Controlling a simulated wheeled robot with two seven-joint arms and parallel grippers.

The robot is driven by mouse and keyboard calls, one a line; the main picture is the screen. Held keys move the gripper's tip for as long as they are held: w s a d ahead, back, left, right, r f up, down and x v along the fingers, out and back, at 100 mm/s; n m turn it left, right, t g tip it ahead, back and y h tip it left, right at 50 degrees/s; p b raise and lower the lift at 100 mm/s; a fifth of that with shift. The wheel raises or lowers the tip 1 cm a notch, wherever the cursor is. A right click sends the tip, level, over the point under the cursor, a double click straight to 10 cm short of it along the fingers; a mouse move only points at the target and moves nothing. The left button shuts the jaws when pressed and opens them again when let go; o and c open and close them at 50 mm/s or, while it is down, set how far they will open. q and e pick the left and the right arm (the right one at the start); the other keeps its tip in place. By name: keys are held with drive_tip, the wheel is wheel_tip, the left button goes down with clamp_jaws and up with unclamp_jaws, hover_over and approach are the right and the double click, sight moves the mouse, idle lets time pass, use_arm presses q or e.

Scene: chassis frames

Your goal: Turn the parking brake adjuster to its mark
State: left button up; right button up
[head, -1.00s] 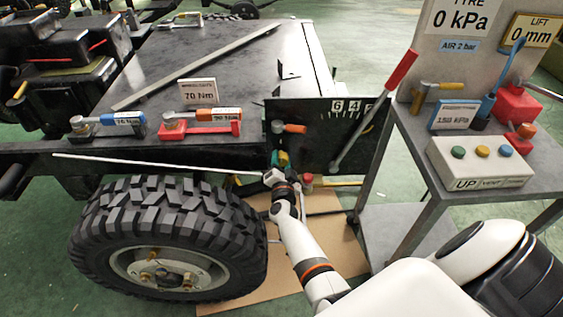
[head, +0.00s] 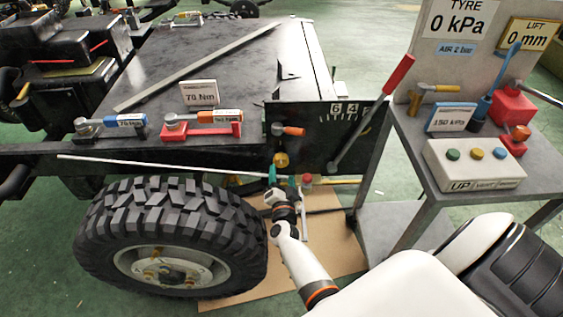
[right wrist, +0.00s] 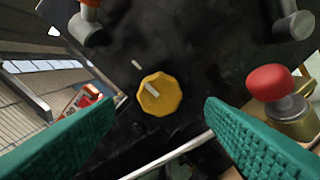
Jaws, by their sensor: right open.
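The parking brake adjuster seems to be the yellow scalloped knob (head: 281,160) on the dark panel (head: 310,150) behind the wheel. In the right wrist view the knob (right wrist: 160,103) carries a white pointer line aimed to the upper left. A short white mark (right wrist: 136,64) is on the panel just above and left of it. The pointer looks turned a little to the left of the mark. My right gripper (head: 281,180) is open, its teal fingers below and short of the knob, touching nothing I can see. My left gripper is not in view.
A red-capped brass fitting (right wrist: 285,95) stands close to the right finger. A lever with an orange grip (head: 290,130) is above the knob. A long pale rod (head: 150,165) runs over the tyre (head: 170,210). The trolley (head: 440,150) stands to the right.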

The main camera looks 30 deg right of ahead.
drive_tip(key=p+v, duration=0.1)
drive_tip(key=v, duration=0.5)
drive_tip(key=shift+w, duration=0.1)
drive_tip(key=s+a+f+n+g+y+p, duration=0.1)
drive_tip(key=s+a+f+n+g+y, duration=0.2)
drive_tip(key=s+a+f+n+y, duration=0.65)
drive_tip(key=s+a+f+n+g+p, duration=0.1)
drive_tip(key=s+f+n+g, duration=0.15)
drive_tip(key=s+f, duration=0.75)
drive_tip(key=s+d+f+n+g, duration=0.1)
drive_tip(key=s+f+n+g, duration=0.1)
drive_tip(key=s, duration=0.5)
drive_tip(key=s+d+f+n+g, duration=0.1)
drive_tip(key=s+f+n+g, duration=0.1)
drive_tip(key=s+f+g, duration=0.2)
drive_tip(key=s+d+f+n+g, duration=0.1)
drive_tip(key=s+f+g, duration=0.2)
drive_tip(key=s+f, duration=0.4)
drive_tip(key=s, duration=0.4)
drive_tip(key=shift+s+f+n+p, duration=0.3)
drive_tip(key=shift+s+n+p, duration=0.05)
drive_tip(key=shift+s+n, duration=0.05)
drive_tip(key=shift+w, duration=0.1)
